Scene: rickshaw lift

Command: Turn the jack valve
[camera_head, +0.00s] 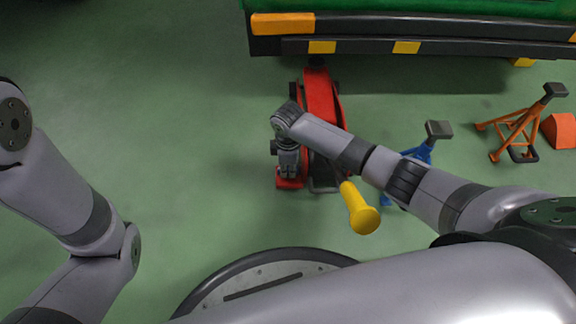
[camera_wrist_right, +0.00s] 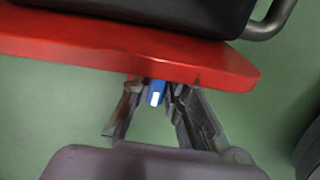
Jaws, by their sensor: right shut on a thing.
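The red jack (camera_head: 319,98) stands on the green floor, its long body pointing at the vehicle edge. Its handle with a yellow grip (camera_head: 359,208) slants toward me, partly behind my right arm. My right gripper (camera_head: 288,172) points down at the jack's left side, near its near end. In the right wrist view, the jack's red plate (camera_wrist_right: 120,50) crosses above my fingers. The small blue and white valve (camera_wrist_right: 156,93) sits under the plate's edge, between the fingertips of my right gripper (camera_wrist_right: 157,97), which is shut on it. My left gripper is outside both views.
The green vehicle's dark lower edge (camera_head: 370,27), with yellow and orange marks, spans the top. A blue stand (camera_head: 424,149) is partly behind my right arm. An orange stand (camera_head: 515,130) and an orange block (camera_head: 561,130) are at right. The floor left of the jack is clear.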

